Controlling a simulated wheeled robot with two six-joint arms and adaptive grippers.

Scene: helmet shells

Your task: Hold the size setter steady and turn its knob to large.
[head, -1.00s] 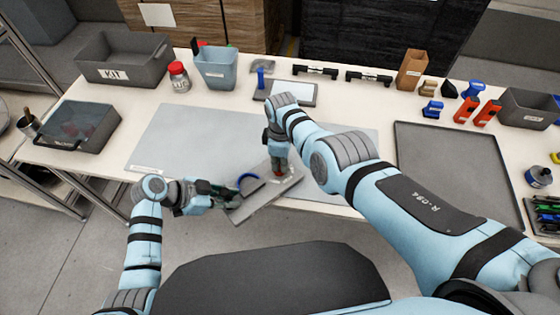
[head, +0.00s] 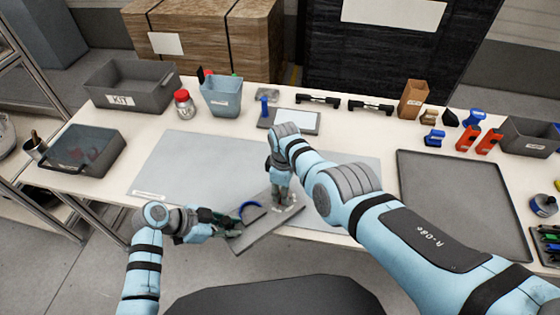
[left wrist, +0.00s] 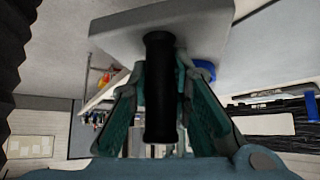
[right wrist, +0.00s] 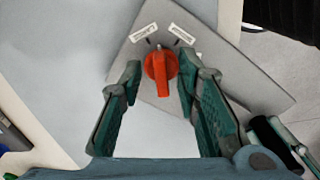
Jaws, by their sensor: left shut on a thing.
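The size setter is a grey plate (head: 262,232) with a red knob (right wrist: 161,68) and two small white labels, whose words I cannot read for certain. It overhangs the table's front edge. My left gripper (head: 232,222) is shut on its black handle (left wrist: 160,85), which stands between the fingers in the left wrist view. My right gripper (right wrist: 160,82) points down over the plate, fingers apart on either side of the knob. I cannot tell whether either finger touches it. In the head view the right gripper (head: 283,203) hides the knob.
An empty dark tray (head: 455,190) is at right. The KIT bin (head: 135,88), a red-lidded jar (head: 184,104) and a blue-grey bin (head: 221,97) stand at back left.

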